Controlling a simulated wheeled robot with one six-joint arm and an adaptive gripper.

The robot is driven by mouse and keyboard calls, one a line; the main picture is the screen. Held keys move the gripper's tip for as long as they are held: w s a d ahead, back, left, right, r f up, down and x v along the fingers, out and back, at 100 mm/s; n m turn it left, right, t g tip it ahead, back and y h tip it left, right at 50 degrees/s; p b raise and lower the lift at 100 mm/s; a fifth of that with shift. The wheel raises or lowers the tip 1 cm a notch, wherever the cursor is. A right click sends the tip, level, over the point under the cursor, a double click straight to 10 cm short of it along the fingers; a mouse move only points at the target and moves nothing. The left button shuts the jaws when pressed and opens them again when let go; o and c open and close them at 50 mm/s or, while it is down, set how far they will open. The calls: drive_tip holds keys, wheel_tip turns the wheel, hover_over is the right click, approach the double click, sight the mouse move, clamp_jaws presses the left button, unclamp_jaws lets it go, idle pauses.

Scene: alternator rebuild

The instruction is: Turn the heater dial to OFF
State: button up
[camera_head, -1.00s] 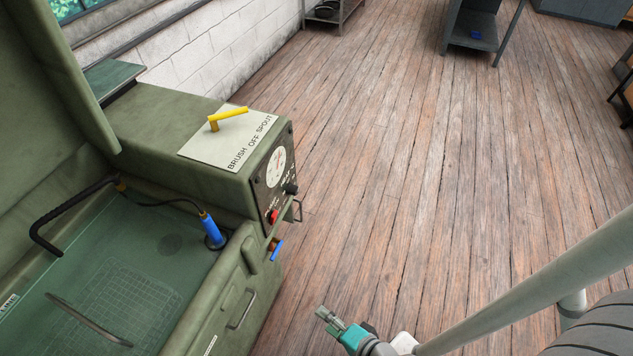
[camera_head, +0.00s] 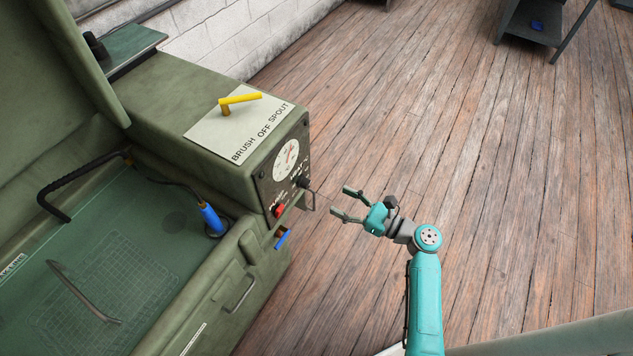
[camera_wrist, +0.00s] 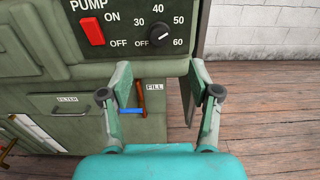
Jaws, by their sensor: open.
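The heater dial (camera_wrist: 159,36) is a round black knob on the dark control panel. OFF, 30, 40, 50 and 60 are printed around it. Its white mark seems to lean right, towards the 50 side, but it is too small to read exactly. In the head view the dial (camera_head: 304,183) sits at the panel's right, below the gauge. My gripper (camera_head: 341,202) is open and empty, to the right of the panel and apart from it. In the wrist view my gripper's fingers (camera_wrist: 158,74) show below the dial, with the dial roughly centred between them.
A red pump switch (camera_wrist: 92,31) sits left of the dial. A blue-handled valve (camera_head: 283,238) is below. A yellow lever (camera_head: 239,101) stands on the cabinet's top.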

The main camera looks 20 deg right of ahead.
sight(309, 185)
drive_tip(key=x, duration=1)
drive_tip(key=shift+w+a, duration=0.1)
drive_tip(key=shift+a, duration=0.05)
drive_tip(key=c, duration=1.2)
